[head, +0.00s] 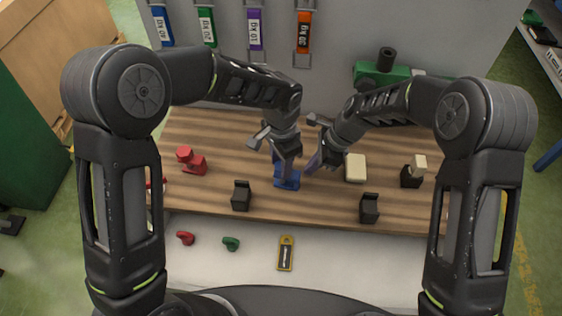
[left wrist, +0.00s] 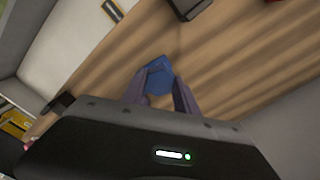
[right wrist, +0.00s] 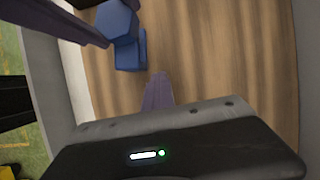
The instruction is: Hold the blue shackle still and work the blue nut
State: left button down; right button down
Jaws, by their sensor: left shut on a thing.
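The blue shackle (head: 288,181) stands near the middle of the wooden bench top. My left gripper (head: 280,163) comes down on it, and in the left wrist view its two fingers close on the blue piece (left wrist: 155,72). In the right wrist view a six-sided blue part (right wrist: 117,24), which looks like the blue nut, sits against a blue block-shaped body (right wrist: 131,55). My right gripper (right wrist: 132,60) is open and empty, its fingers wide apart near the blue parts. In the head view it is just right of the shackle. The grip contact is partly hidden.
A red shackle (head: 191,161) stands left and a cream block (head: 355,168) right. Black blocks (head: 241,196) (head: 369,208) stand near the front edge. A red piece (head: 186,238), a green piece (head: 231,243) and a yellow tag (head: 286,253) lie on the pale front strip.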

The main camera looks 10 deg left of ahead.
pick_arm(q)
jog(key=n, duration=0.3)
jog(key=shift+n, duration=0.3)
jog(key=shift+n, duration=0.7)
jog(key=n, duration=0.4)
jog(key=shift+s+d+n, duration=0.1)
jog(key=shift+n, duration=0.3)
jog(key=c, duration=0.9)
grip_release()
jog(key=shift+o, duration=0.7)
jog(key=shift+r, duration=2.05)
